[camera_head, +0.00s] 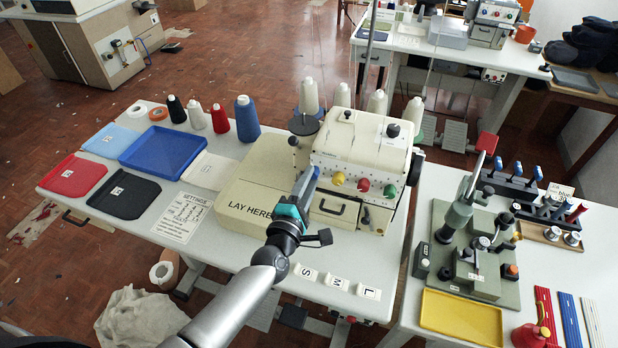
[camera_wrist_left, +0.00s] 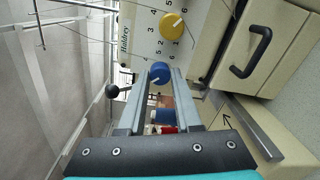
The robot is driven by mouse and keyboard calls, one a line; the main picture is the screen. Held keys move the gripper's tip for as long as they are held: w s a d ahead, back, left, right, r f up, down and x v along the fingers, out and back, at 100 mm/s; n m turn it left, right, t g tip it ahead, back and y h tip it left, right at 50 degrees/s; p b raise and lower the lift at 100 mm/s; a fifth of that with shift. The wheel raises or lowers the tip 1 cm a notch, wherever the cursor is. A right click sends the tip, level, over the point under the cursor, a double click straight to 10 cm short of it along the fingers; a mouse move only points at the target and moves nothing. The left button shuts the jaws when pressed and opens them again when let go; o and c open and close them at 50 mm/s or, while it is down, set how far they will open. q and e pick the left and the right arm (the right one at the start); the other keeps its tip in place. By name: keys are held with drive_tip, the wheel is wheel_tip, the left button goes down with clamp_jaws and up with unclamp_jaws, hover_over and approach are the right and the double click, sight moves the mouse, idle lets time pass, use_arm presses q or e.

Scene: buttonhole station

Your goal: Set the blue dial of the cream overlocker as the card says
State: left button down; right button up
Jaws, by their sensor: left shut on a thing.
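The cream overlocker (camera_head: 357,147) stands on the white table, with yellow (camera_head: 338,178), red and green dials in a row on its front. In the left wrist view the blue dial (camera_wrist_left: 160,73) sits between the fingertips of my left gripper (camera_wrist_left: 160,76), which is shut on it. A pale pointer line shows on the dial; its exact setting is hard to tell. The yellow dial with printed numbers (camera_wrist_left: 173,26) is beside it. In the head view my left gripper (camera_head: 309,182) covers the blue dial's place. The settings card (camera_head: 182,216) lies left; its handwriting is too small to read.
Size blocks S, M, L (camera_head: 336,282) line the front edge. A grey-green machine (camera_head: 470,245) stands on the right table.

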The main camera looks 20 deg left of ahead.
use_arm(q)
drive_tip(key=m+p, duration=0.3)
drive_tip(key=m, duration=1.4)
drive_tip(key=shift+d+y, duration=0.1)
drive_tip(key=shift+y, duration=0.2)
drive_tip(key=m, duration=0.6)
drive_tip(key=shift+f+t+p, duration=0.1)
drive_tip(key=shift+t+p, duration=0.2)
drive_tip(key=c, duration=0.6)
unclamp_jaws()
